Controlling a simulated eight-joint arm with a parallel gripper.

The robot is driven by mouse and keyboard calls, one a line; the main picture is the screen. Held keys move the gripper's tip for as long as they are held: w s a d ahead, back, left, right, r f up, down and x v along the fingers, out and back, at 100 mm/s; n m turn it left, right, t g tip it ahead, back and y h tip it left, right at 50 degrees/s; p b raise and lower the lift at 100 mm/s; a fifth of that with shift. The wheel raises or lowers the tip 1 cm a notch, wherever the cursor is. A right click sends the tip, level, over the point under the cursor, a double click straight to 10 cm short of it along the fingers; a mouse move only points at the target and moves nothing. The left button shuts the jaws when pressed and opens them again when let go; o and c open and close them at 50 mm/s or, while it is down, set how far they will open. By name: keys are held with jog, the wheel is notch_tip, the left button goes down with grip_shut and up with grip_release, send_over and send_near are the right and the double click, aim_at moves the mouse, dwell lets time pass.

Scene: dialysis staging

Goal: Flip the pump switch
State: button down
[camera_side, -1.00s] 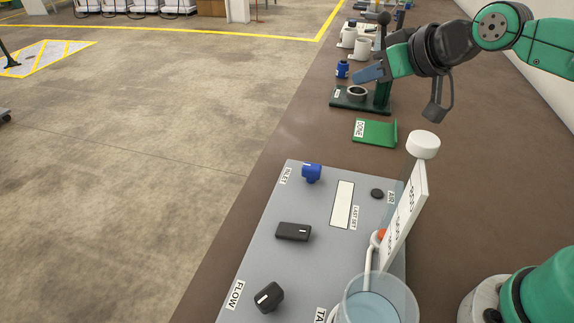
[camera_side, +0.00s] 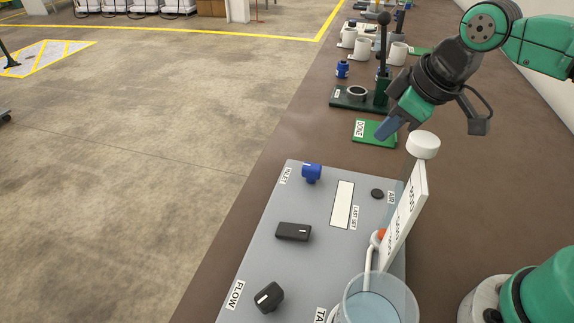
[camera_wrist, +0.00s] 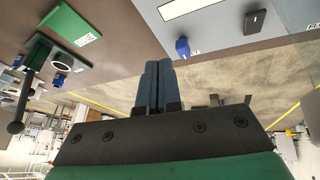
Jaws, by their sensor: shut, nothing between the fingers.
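A grey panel (camera_side: 262,222) lies on the brown bench in the side view. On it is a black rectangular block (camera_side: 294,231) that looks like a switch, with no readable label beside it. The black block also shows in the wrist view (camera_wrist: 254,20), at the top right. A blue knob (camera_side: 312,173) labelled INLET and a black knob (camera_side: 269,297) labelled FLOW sit on the same panel. My gripper (camera_side: 386,131) is shut and empty, above the bench beyond the panel's far end, apart from the switch. Its closed fingers show in the wrist view (camera_wrist: 158,85).
A green DONE plate (camera_side: 373,133) lies close to my gripper in the side view. A white upright board (camera_side: 407,215), a white cap (camera_side: 423,145) and a clear vessel of liquid (camera_side: 376,303) stand along the panel's right side. A green press-like stand (camera_side: 348,98) is farther back.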

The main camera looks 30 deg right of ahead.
jog(key=w+a+r+n+g, duration=0.2)
jog(key=a+n+g, duration=0.2)
jog(key=a+n, duration=0.55)
jog(key=n+g+h, duration=0.2)
jog(key=n+g, duration=0.1)
jog(key=n, duration=0.9)
send_over(302, 230)
jog(key=w+a, duration=0.2)
jog(key=shift+w+a+r, duration=0.1)
jog(key=shift+a+r, duration=0.05)
jog(key=shift+r, duration=0.1)
jog(key=x, duration=1.4)
jog(key=shift+w, duration=0.25)
